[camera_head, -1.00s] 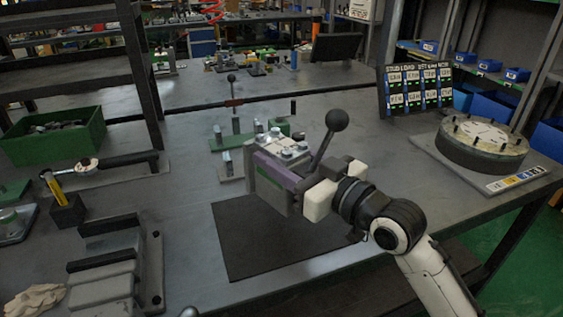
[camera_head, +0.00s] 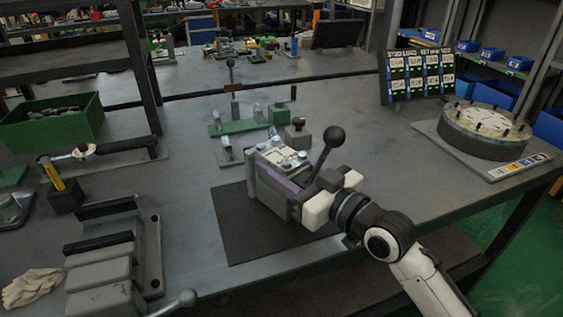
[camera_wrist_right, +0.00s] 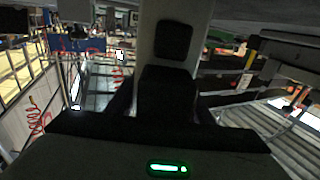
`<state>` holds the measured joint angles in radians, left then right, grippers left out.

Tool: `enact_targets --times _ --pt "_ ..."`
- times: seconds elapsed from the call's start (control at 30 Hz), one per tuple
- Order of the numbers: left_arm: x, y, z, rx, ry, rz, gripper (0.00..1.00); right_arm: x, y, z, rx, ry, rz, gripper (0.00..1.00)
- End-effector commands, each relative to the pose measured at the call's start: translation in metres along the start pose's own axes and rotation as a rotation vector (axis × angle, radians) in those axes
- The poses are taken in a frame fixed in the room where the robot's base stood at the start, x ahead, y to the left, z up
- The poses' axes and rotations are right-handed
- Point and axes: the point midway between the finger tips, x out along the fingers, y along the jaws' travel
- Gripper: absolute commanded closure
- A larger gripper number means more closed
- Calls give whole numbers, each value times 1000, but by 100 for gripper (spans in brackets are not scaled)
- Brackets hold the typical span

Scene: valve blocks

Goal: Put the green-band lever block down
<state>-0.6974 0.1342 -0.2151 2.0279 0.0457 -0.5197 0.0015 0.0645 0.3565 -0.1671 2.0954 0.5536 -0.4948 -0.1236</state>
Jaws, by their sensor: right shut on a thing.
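The lever block (camera_head: 272,190) is grey, with a purple band along its side, round studs on its pale top and a black ball-ended lever (camera_head: 325,156). It is over the dark mat (camera_head: 235,235) near the table's front edge, roughly upright. I cannot tell whether its underside touches the mat. My right gripper (camera_head: 322,196) is shut on the block's right side, its pale fingers partly hidden by the block. The right wrist view shows the dark gripper body with a green light and a pale shape in front. My left gripper is not in view.
Behind the block stand a green fixture (camera_head: 240,127) with pegs and a small knobbed block (camera_head: 297,134). A round studded disc (camera_head: 485,130) stands at right. Grey stepped blocks (camera_head: 105,270) and a green bin (camera_head: 52,122) are at left. Bare table lies right of the mat.

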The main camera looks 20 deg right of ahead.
Motion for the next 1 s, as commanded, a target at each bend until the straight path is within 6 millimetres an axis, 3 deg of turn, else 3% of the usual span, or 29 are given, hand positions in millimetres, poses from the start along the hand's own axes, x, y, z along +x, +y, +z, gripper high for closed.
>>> enact_targets --times 0.03,0.07,0.17,0.57,1.0 --pt "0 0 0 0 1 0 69 0 0 -5 -3 17 1 100" --pt "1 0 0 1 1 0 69 0 0 3 0 -2 0 50" --pt "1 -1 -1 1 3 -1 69 0 0 2 0 -2 0 34" --pt "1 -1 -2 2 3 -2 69 -4 0 0 0 -4 1 34" --pt "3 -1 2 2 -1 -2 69 -88 0 1 -1 -8 -1 34"
